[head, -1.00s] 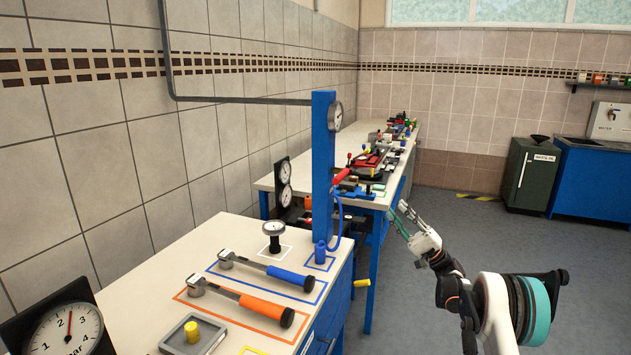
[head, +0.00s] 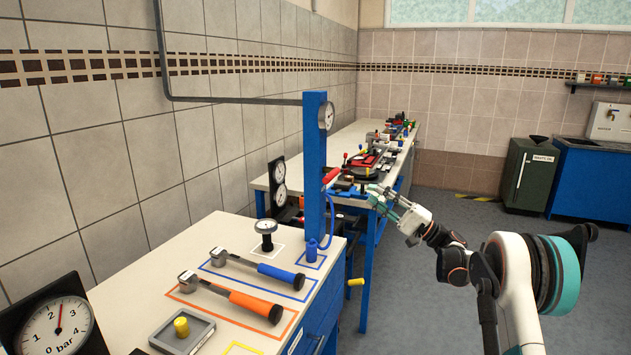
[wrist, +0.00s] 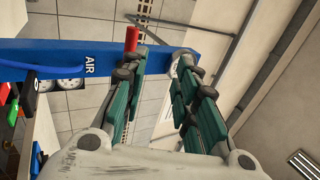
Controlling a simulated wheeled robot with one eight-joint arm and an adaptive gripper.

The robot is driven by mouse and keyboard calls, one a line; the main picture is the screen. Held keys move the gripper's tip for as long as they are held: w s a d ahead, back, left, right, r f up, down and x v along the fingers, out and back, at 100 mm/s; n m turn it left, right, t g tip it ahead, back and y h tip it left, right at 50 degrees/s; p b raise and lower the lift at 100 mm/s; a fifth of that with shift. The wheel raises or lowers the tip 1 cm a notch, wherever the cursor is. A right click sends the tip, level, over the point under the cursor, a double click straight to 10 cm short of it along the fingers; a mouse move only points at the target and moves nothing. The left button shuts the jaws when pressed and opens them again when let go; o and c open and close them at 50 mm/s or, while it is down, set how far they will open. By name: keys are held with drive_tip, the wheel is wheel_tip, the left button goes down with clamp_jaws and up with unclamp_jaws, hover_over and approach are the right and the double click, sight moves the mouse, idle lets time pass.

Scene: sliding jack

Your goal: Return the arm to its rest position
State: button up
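My gripper (head: 386,202) is in the head view, in the air to the right of the blue post and in front of the far bench's front edge. In the wrist view its two green-padded fingers (wrist: 160,62) are spread apart, with nothing between them. The blue AIR post (wrist: 75,55) and its red handle (wrist: 131,38) lie beyond the fingers in the wrist view. In the head view my arm reaches in from the lower right.
A far bench (head: 345,140) carries several tools. Open floor (head: 440,290) lies to the right.

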drive_tip(key=s+a+r+g+h, duration=0.1)
drive_tip(key=s+a+r+h, duration=0.45)
drive_tip(key=a, duration=0.25)
drive_tip(key=s+a+g+h, duration=0.25)
drive_tip(key=s+h, duration=0.25)
drive_tip(key=s, duration=0.9)
drive_tip(key=s+d+f+n+h, duration=0.1)
drive_tip(key=s+d+f+h, duration=0.2)
drive_tip(key=s, duration=0.7)
drive_tip(key=s+d+f+n+t+h, duration=0.1)
drive_tip(key=s+d+f+h, duration=0.3)
drive_tip(key=s, duration=0.7)
drive_tip(key=s+d+f+n+h, duration=0.2)
drive_tip(key=s+d+f+h, duration=0.2)
drive_tip(key=s, duration=0.6)
wheel_tip(320, 180, down, 2)
drive_tip(key=shift+s+d, duration=0.15)
drive_tip(key=shift+s, duration=0.2)
drive_tip(key=shift+t+h, duration=0.25)
